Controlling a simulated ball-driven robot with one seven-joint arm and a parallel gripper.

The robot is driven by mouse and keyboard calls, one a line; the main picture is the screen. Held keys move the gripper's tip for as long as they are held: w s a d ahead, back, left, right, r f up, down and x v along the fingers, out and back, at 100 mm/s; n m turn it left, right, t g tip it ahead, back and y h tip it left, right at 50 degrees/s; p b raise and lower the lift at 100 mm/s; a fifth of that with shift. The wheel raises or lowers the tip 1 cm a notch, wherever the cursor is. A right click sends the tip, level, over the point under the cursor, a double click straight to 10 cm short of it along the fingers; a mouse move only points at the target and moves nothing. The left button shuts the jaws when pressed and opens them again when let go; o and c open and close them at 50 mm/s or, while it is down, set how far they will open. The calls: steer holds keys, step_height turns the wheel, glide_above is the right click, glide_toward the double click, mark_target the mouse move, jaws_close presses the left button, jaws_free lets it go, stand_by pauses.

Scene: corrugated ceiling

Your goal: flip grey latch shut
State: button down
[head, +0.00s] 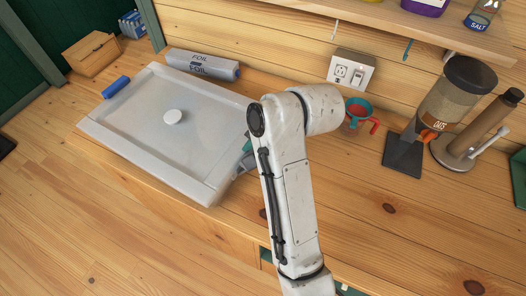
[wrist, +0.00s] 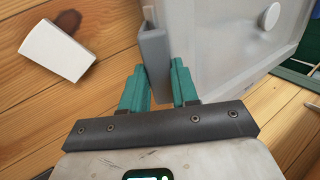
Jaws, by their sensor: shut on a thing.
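A large white lidded container (head: 150,150) with a round white knob (head: 173,116) lies on the wooden counter. In the wrist view, the grey latch (wrist: 154,58) is a flap at the side of the pale container (wrist: 215,40). My gripper (wrist: 160,85) has its teal fingers on either side of the latch's lower end and is shut on it. The latch appears tilted a little out from the wall; I cannot tell how far. In the head view, my arm hides most of the gripper and latch.
A foil box (head: 203,65) lies behind the container and a blue roll (head: 116,87) at its left. A red and teal cup (head: 357,112) and an oats dispenser (head: 455,95) stand right. A white block (wrist: 62,48) lies near the gripper. The front right counter is clear.

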steer(key=shift+w+a+r+g+h, duration=0.15)
steer(key=shift+a+g+h, duration=0.1)
steer(key=shift+a+h, duration=0.2)
steer(key=shift+w+a+r+g+h, duration=0.15)
steer(key=shift+a+g+h, duration=0.1)
steer(key=shift+a+h, duration=0.2)
steer(key=shift+w+a+g+h, duration=0.3)
steer(key=shift+a+h, duration=0.1)
steer(key=shift+h, duration=0.6)
steer(key=shift+f, duration=0.1)
steer(key=c, duration=0.8)
jaws_free()
steer(key=shift+c, duration=0.2)
steer(key=shift+r, duration=0.55)
step_height(320, 180, up, 10)
steer(key=d, duration=0.1)
steer(key=shift+s+f, duration=0.2)
steer(key=shift+s, duration=0.1)
steer(key=shift+d, duration=0.1)
